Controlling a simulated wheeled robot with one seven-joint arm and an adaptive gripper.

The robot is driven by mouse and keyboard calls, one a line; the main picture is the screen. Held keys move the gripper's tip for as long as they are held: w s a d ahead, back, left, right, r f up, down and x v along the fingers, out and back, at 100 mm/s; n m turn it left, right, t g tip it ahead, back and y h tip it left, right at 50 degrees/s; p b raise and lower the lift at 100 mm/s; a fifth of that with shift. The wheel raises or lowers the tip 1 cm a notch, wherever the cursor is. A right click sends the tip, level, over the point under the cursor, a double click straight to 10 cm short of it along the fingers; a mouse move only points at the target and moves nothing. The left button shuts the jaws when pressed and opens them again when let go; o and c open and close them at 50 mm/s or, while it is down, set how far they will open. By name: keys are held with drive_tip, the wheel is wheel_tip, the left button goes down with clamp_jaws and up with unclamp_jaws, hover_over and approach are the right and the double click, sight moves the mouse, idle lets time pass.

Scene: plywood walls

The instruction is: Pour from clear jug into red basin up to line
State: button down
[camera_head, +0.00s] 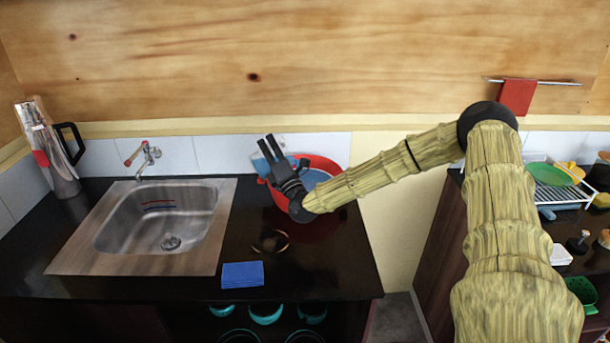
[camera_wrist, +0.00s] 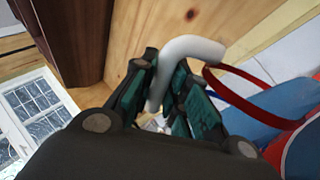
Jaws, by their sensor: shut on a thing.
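The red basin (camera_head: 330,163) stands on the dark counter to the right of the sink, with blue liquid (camera_head: 311,177) in it. My gripper (camera_head: 267,144) is at the basin's left side, fingers pointing up and away. It is shut on the pale handle (camera_wrist: 192,48) of the clear jug, seen between the finger pads in the wrist view. The jug's body shows only faintly as a bluish patch (camera_head: 261,165) behind my fingers. A red curved edge (camera_wrist: 240,97) and blue areas (camera_wrist: 272,103) lie right of the handle. The jug's tilt and the fill line are unclear.
A metal sink (camera_head: 150,225) with a tap (camera_head: 147,158) fills the left counter. A blue cloth (camera_head: 242,274) and a small round dark item (camera_head: 270,242) lie in front of the basin. A tall kettle-like vessel (camera_head: 62,178) stands far left. A dish rack (camera_head: 560,190) stands right.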

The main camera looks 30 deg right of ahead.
drive_tip(key=shift+d+m, duration=0.25)
drive_tip(key=shift+m, duration=0.15)
idle(0.8)
